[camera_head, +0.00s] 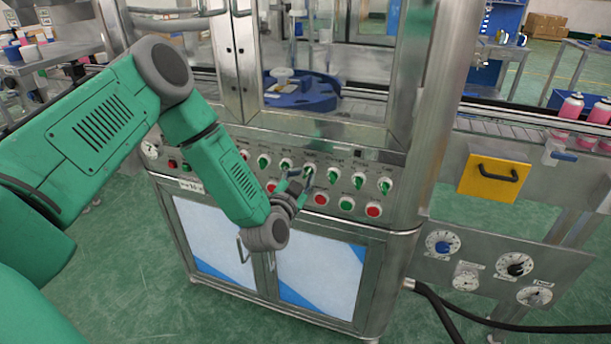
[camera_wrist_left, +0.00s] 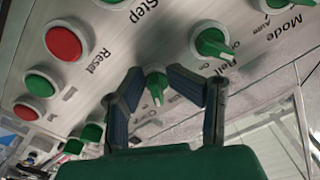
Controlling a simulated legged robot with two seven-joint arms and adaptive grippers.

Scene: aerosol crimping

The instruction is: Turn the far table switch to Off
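A row of green rotary switches runs along the steel machine's control panel in the head view. My left gripper (camera_head: 297,178) reaches this panel, with its fingertips at a switch (camera_head: 309,171) near the middle of the row. In the left wrist view, the left gripper (camera_wrist_left: 154,75) is open, its two dark blue finger pads on either side of a green switch knob (camera_wrist_left: 157,86). A gap shows beside the knob. Its label is partly hidden by the fingers, so I cannot read which switch it is. My right gripper is out of view.
Another green switch (camera_wrist_left: 211,43) sits close to the right finger in the wrist view. Red (camera_head: 321,199) and green (camera_head: 346,204) push buttons line the row below. Cabinet doors with handles (camera_head: 271,262) lie under the panel; a blue turntable (camera_head: 305,95) stands behind glass.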

